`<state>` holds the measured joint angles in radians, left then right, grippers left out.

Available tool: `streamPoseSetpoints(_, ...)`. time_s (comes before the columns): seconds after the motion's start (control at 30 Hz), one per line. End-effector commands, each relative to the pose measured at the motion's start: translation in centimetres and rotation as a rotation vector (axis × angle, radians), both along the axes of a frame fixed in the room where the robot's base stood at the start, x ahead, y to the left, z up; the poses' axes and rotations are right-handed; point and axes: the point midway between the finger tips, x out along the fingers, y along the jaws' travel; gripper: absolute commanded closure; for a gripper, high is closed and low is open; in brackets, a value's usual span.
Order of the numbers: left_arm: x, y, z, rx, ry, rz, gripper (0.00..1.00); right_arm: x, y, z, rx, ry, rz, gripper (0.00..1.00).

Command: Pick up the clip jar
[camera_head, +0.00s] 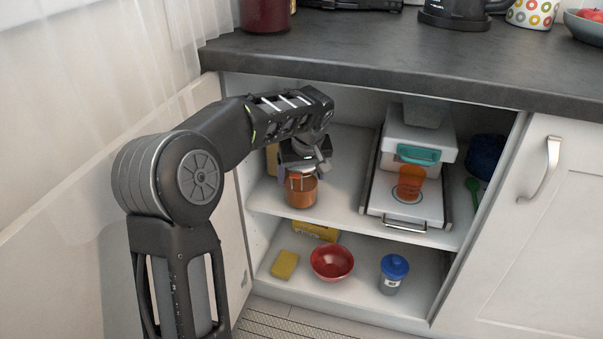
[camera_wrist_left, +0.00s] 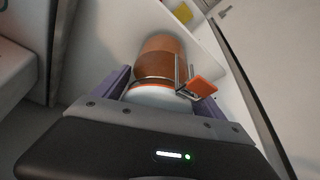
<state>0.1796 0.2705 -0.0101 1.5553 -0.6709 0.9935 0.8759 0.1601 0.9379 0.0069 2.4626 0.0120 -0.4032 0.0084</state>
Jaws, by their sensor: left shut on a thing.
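The clip jar (camera_head: 301,192) is orange-brown and stands upright at the front left of the upper shelf inside the open cupboard. My left gripper (camera_head: 303,176) reaches down over the jar from above. In the left wrist view its purple fingers (camera_wrist_left: 160,92) are on either side of the lid, shut on the jar. I cannot tell whether the jar's base touches the shelf. My right gripper is not in view.
Right of the jar is a pull-out tray (camera_head: 377,192) with a white box (camera_head: 420,130) and an orange cup (camera_head: 409,184). The lower shelf holds a red bowl (camera_head: 331,262), a yellow sponge (camera_head: 285,264) and a blue-lidded container (camera_head: 393,274).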

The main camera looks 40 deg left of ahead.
Motion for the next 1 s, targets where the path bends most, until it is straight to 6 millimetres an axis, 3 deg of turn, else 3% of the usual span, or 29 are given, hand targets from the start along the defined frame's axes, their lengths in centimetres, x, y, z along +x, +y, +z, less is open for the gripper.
streamPoseSetpoints(0.07, 0.1, 0.0, 0.8, 0.001, -0.005, -0.001, 0.92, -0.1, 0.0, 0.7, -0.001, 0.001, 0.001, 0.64)
streamPoseSetpoints(0.27, -1.4, -1.8, 0.6, 0.002, -0.006, -0.003, 0.92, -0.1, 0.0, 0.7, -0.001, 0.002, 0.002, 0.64)
streamPoseSetpoints(1.0, -10.2, -11.3, 0.6, 0.002, -0.005, -0.004, 0.92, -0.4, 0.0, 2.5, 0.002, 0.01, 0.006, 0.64)
